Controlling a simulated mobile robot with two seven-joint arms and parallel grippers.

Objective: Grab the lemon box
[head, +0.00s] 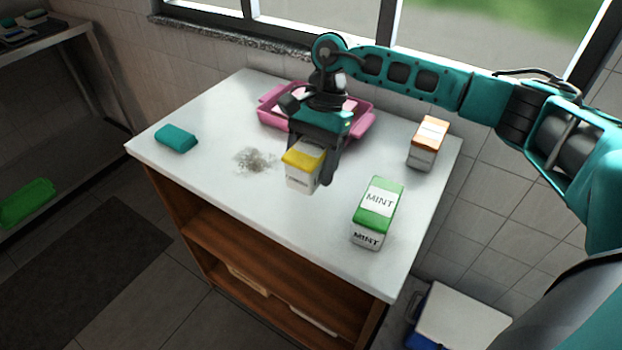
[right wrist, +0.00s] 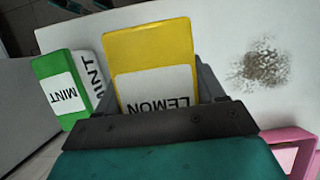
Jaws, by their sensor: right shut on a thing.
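The lemon box (head: 301,172) is yellow on top and white below, near the middle of the white table. In the right wrist view its yellow face (right wrist: 150,50) with a LEMON label fills the space between the fingers. My right gripper (head: 318,160) reaches down over the box from behind and is shut on it, one finger showing at its right side. I cannot tell whether the box's base touches the table. My left gripper is not in view.
A green and white mint box (head: 381,203) stands close to the right. An orange-topped box (head: 429,138) stands at the table's right edge. A pink tray (head: 269,115) lies behind the gripper. A teal block (head: 176,138) and a dark speckled patch (head: 255,160) are at left.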

